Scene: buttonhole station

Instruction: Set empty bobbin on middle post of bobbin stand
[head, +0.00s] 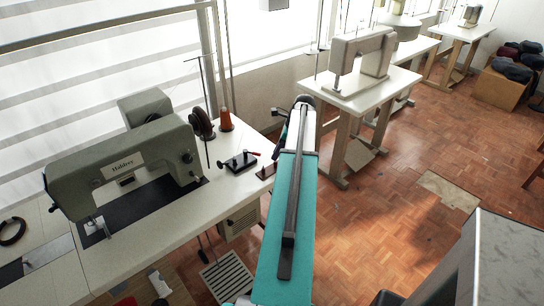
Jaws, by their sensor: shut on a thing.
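A small black fixture (238,161) with short upright parts and a red-tipped part at its right end stands on the white sewing table, right of the machine. It may be the bobbin stand, but it is too small to tell its posts apart. My teal arm reaches up the middle of the picture, and its far end is beside the table's right edge. My gripper cannot be made out; the arm appears to hide it. I cannot make out the empty bobbin either.
A grey-green sewing machine (130,165) stands on the white table (165,235). An orange thread cone (226,120) and a dark spool or wheel (202,123) stand behind the black fixture. A small brown item (266,172) lies at the table's right edge. Another machine table (362,90) stands behind.

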